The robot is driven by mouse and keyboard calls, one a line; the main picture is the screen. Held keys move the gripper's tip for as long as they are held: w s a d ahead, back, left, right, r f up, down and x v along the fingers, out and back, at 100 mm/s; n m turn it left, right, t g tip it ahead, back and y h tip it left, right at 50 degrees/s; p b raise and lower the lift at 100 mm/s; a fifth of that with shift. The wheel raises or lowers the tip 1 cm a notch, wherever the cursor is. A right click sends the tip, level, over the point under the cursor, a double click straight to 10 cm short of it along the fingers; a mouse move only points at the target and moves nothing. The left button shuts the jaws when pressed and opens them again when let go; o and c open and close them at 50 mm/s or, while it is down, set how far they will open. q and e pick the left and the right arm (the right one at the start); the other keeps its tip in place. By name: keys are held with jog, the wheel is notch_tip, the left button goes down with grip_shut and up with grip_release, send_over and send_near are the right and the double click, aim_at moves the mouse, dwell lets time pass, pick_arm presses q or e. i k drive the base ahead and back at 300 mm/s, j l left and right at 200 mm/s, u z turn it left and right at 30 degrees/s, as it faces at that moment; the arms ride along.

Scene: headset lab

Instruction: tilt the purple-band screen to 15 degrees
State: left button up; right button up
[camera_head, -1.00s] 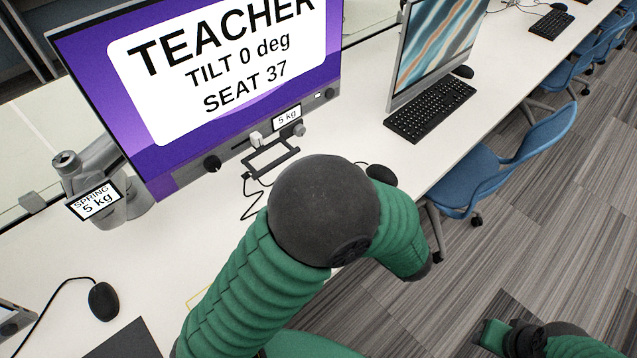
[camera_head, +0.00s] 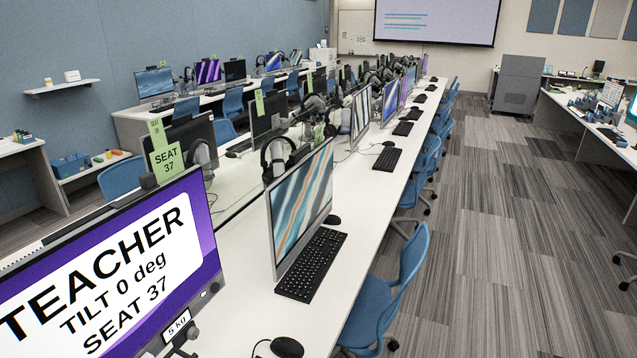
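The purple-band screen (camera_head: 207,236) stands at the lower left of the head view, cut off by the left and bottom edges. Its white panel reads "TEACHER", "TILT 0 deg" and "SEAT 37". Below the panel, a small "5 kg" label (camera_head: 176,325) and a dark knob (camera_head: 193,333) show on its lower edge. The screen's base and the rest of its lower edge are out of view. Neither of my grippers is in view.
A striped-picture monitor (camera_head: 303,207) with a black keyboard (camera_head: 312,264) stands right of the screen on the long white table (camera_head: 243,302). A black mouse (camera_head: 287,347) lies near the front. A blue chair (camera_head: 385,305) stands at the table's right side.

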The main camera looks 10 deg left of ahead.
aim_at(125, 281)
jog(key=u, duration=1.4)
jog(key=k+j+u, duration=0.1)
jog(key=u, duration=0.2)
jog(key=k+j+u, duration=0.1)
jog(key=j+u, duration=0.15)
